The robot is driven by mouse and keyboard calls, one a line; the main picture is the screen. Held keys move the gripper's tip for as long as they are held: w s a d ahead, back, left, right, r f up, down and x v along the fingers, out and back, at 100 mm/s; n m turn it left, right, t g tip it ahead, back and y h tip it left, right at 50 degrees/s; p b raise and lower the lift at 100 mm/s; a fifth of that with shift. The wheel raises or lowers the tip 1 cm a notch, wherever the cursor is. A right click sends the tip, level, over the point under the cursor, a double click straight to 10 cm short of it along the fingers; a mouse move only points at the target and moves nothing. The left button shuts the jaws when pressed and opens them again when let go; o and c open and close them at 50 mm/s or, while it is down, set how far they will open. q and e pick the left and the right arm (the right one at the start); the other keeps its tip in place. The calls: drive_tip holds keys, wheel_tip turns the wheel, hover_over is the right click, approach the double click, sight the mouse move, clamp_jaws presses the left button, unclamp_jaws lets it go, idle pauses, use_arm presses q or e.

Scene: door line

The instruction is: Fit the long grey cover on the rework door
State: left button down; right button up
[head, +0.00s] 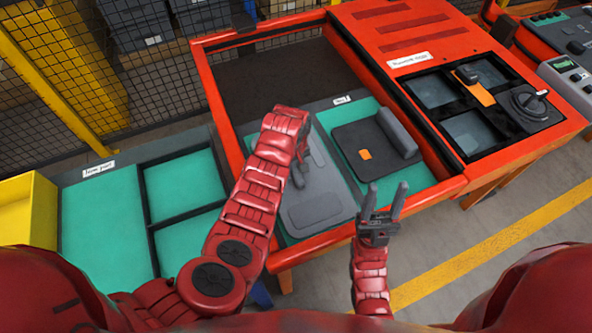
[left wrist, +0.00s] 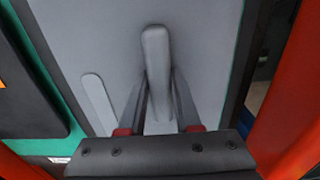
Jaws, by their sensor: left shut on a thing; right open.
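A grey door panel (head: 335,220) lies on a green mat in the red-framed bench; it fills much of the left wrist view (left wrist: 205,50). My left gripper (head: 298,182) is over this panel, its two fingers (left wrist: 158,108) shut on a long grey piece (left wrist: 155,65) with a rounded end. I cannot tell whether this piece touches the panel, or surely that it is the cover. A dark door panel (head: 350,138) lies to the right, with a thick grey bar (head: 398,134) and an orange piece (head: 365,154) on it. My right gripper (head: 381,215) is open and empty at the bench's front edge.
A red unit (head: 440,35) with dark compartments, an orange-handled item (head: 475,88) and a black knob (head: 530,102) stands right. Green-lined trays (head: 185,185) and a yellow bin (head: 27,210) are left. The bench's dark back area (head: 275,75) is clear. Mesh fencing stands behind.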

sight(295, 168)
use_arm(q)
wheel_tip(295, 168, up, 6)
drive_tip(key=shift+w+r+b, duration=0.1)
drive_tip(key=shift+r+b, duration=0.1)
drive_tip(key=shift+b, duration=0.6)
wheel_tip(295, 168, up, 2)
drive_tip(key=shift+r+p, duration=0.1)
drive_tip(key=shift+p, duration=0.5)
wheel_tip(295, 168, up, 17)
drive_tip(key=p, duration=1.7)
drive_tip(key=shift+d, duration=0.1)
